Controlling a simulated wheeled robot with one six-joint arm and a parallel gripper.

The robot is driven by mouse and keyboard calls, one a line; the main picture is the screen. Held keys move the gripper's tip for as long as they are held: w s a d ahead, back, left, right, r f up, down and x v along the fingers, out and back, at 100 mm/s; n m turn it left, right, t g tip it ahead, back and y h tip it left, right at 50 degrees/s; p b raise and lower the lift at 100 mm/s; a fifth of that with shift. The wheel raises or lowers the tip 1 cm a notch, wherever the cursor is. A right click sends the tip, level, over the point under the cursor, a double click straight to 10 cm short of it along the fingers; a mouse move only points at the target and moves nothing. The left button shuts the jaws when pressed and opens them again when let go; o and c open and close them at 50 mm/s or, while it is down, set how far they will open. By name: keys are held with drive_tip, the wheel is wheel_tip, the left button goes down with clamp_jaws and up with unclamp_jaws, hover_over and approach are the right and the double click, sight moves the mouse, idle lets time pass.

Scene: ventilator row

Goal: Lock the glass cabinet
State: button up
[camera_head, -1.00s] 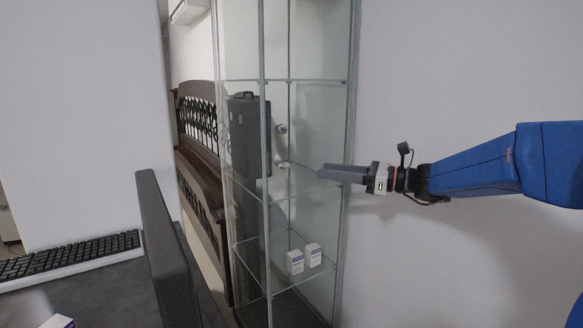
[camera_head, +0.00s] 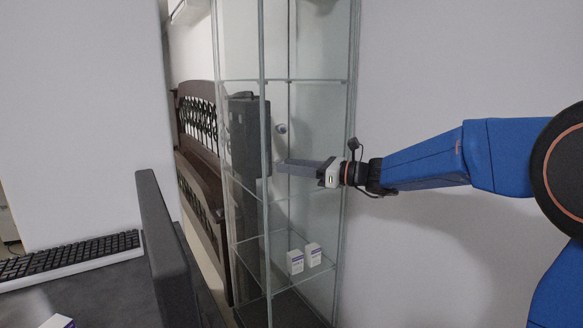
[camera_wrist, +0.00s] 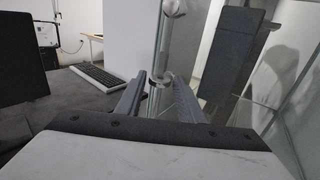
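The glass cabinet (camera_head: 306,210) stands upright in the middle of the head view, with clear panes and thin metal edges. A round silver knob (camera_head: 281,128) shows at mid-height, and also at the top of the wrist view (camera_wrist: 173,7). My gripper (camera_head: 280,168) is level, pointing left, with its tips just below this knob. In the wrist view, my gripper (camera_wrist: 160,80) has its fingers apart. A small silver ringed fitting (camera_wrist: 161,79) shows between the tips, in line with a metal post. I cannot tell whether the fingers touch it. The tips hide this fitting in the head view.
Two small white boxes (camera_head: 304,258) stand on a lower cabinet shelf. A dark desk (camera_head: 110,290) with a keyboard (camera_head: 70,255) and an upright dark panel (camera_head: 162,240) is at left. A dark wooden bench (camera_head: 200,170) is behind the cabinet. A plain wall is at right.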

drive_tip(key=c, duration=0.8)
drive_tip(key=shift+s+a+r+n+t+h, duration=0.2)
drive_tip(key=shift+n+t+h, duration=0.25)
drive_tip(key=shift+n+h, duration=1.35)
drive_tip(key=shift+s+a+r+n+t+h, duration=0.1)
drive_tip(key=shift+a+r+n+t+h, duration=0.25)
drive_tip(key=shift+n+h, duration=1.45)
drive_tip(key=shift+s+a+r+n+t+h, duration=0.15)
drive_tip(key=shift+n+t+h, duration=0.35)
drive_tip(key=shift+n+h, duration=1.3)
drive_tip(key=o, duration=0.8)
